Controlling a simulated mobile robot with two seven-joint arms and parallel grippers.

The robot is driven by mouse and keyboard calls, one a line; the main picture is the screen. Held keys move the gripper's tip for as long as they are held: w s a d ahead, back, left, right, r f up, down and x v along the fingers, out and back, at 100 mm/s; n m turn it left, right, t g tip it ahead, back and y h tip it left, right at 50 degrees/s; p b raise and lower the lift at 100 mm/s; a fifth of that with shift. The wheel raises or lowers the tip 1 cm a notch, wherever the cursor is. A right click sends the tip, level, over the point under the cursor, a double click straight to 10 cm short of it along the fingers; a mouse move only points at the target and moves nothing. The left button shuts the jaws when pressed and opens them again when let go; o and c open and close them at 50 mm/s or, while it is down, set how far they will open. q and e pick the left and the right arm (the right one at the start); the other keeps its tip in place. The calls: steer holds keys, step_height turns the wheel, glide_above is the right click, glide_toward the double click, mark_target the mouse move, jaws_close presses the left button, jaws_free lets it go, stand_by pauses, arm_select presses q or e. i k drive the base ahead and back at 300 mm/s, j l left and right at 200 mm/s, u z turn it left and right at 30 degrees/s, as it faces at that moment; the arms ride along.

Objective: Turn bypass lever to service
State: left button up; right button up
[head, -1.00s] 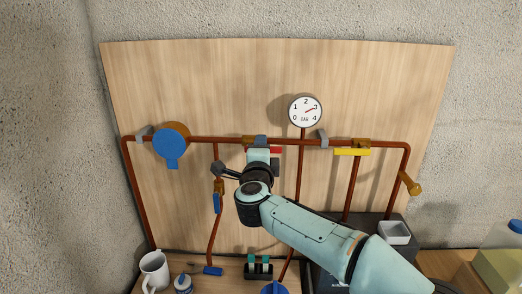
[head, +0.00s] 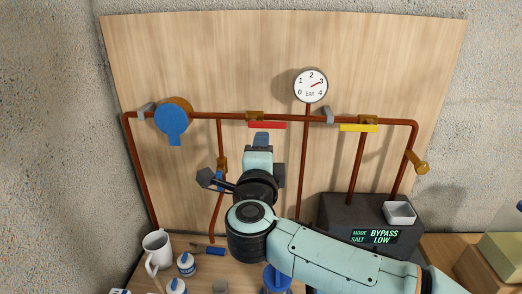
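A red lever (head: 267,125) lies level just under a brass valve (head: 255,116) on the horizontal copper pipe. A yellow lever (head: 359,128) lies level at a second brass valve to the right. No label shows which one is the bypass lever. The dark display box (head: 345,213) reads MODE BYPASS, SALT LOW. My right gripper (head: 262,139) is just below the red lever, seemingly apart from it. Its wrist hides most of its fingers. My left gripper is out of view.
A round gauge (head: 311,86) and a blue round fitting (head: 172,117) are mounted on the wooden board (head: 210,60). A mug (head: 157,251), small jars (head: 186,263) and a blue-handled tool (head: 215,251) stand or lie at lower left. A white tray (head: 400,213) sits on the display box.

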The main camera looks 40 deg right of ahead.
mark_target(370, 127)
steer(key=k, duration=1.5)
